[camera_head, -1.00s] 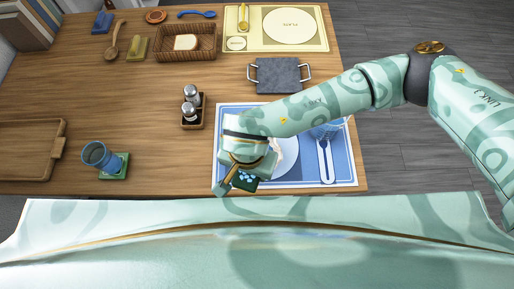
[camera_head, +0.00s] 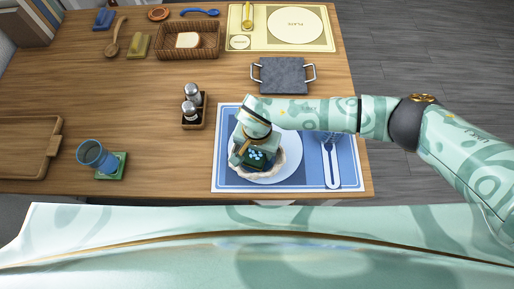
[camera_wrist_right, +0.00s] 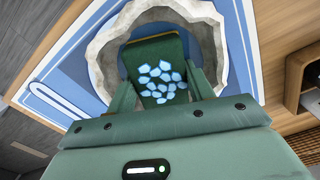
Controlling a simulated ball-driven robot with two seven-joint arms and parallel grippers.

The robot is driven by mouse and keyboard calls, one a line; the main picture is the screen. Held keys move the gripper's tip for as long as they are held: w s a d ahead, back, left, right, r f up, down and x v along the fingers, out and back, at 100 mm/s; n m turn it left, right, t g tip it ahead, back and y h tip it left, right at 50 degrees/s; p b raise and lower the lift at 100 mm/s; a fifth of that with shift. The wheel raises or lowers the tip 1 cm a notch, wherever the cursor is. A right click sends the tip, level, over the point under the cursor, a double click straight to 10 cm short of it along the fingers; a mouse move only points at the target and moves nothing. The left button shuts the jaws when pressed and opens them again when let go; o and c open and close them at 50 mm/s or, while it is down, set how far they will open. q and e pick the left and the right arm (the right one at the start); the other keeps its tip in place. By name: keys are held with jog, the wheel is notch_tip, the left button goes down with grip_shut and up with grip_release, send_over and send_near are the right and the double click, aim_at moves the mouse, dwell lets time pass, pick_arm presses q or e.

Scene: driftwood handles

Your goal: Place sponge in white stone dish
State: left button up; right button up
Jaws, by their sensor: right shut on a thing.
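The sponge (camera_head: 256,155), a dark green block with light blue patches, is held in my right gripper (camera_head: 251,162). In the right wrist view the sponge (camera_wrist_right: 155,75) sits between the two fingers, shut on it. The white stone dish (camera_head: 279,168) has a rough, uneven rim and stands on the blue placemat at the front. The sponge is over the dish's opening, within its rim in the right wrist view (camera_wrist_right: 209,35). I cannot tell whether it touches the bottom. The gripper and arm hide part of the dish. My left gripper is not in view.
A white plate (camera_head: 292,146) is around the dish on the blue placemat (camera_head: 226,180), with cutlery (camera_head: 331,160) at right. A shaker caddy (camera_head: 194,112), a slate tray (camera_head: 282,76) and a blue cup (camera_head: 95,155) stand nearby.

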jog(key=shift+f, duration=0.15)
jog(key=o, duration=0.9)
jog(key=shift+o, duration=0.2)
notch_tip(320, 180, up, 12)
jog(key=p, duration=0.2)
jog(key=shift+r, duration=0.2)
